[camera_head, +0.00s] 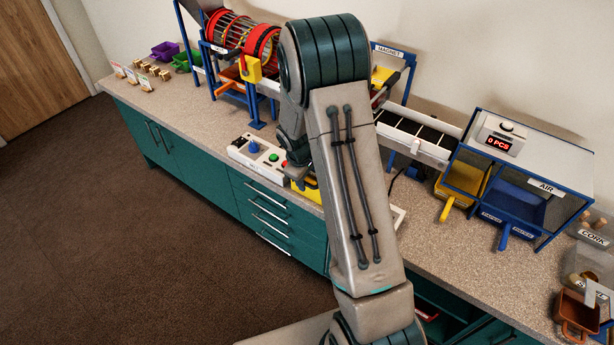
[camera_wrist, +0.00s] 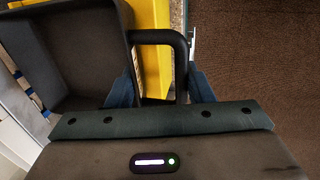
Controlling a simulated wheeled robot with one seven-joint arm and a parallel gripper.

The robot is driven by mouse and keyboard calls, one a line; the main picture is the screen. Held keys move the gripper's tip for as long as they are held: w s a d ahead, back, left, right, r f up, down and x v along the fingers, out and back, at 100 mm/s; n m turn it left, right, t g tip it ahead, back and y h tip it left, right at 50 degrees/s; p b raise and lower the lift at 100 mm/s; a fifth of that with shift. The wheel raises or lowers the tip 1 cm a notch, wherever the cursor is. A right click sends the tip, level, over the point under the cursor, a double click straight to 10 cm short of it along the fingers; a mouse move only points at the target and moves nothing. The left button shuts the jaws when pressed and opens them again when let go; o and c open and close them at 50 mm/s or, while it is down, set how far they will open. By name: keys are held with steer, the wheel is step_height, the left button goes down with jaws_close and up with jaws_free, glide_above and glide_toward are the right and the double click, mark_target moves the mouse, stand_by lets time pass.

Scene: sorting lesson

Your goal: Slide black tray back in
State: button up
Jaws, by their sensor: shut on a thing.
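The black tray (camera_wrist: 78,50) fills the upper left of the wrist view, and its inside looks empty. Its dark loop handle (camera_wrist: 160,36) sticks out to the right of the tray wall. My gripper (camera_wrist: 161,76) has one finger on each side of the handle and is shut on it. In the head view my arm covers the middle of the bench and hides the tray and the fingers. I cannot tell how far the tray is out.
A yellow part (camera_wrist: 150,15) lies beyond the handle. A control box (camera_head: 257,152) with buttons stands on the counter (camera_head: 190,110) left of my arm. A conveyor (camera_head: 415,135) leads right to a yellow tray (camera_head: 456,192) and a blue tray (camera_head: 515,205) under the AIR box.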

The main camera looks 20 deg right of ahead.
steer(key=shift+f+b, duration=0.35)
steer(key=shift+b, duration=0.05)
stand_by(0.4)
steer(key=o, duration=1.1)
steer(key=shift+r, duration=0.1)
steer(key=v, duration=1.4)
steer(key=s+a+r+m, duration=0.1)
steer(key=s+r+m, duration=0.1)
steer(key=s, duration=0.6)
steer(key=s+a+r+m+t+y, duration=0.1)
steer(key=s+r+m, duration=0.2)
steer(key=s, duration=0.4)
steer(key=s+a+r+m+y, duration=0.1)
steer(key=s+r+m, duration=0.1)
steer(key=s, duration=0.6)
steer(key=shift+s+a+r, duration=0.15)
steer(key=shift+r, duration=0.3)
steer(key=shift+s+a+r, duration=0.15)
steer(key=shift+r, duration=0.3)
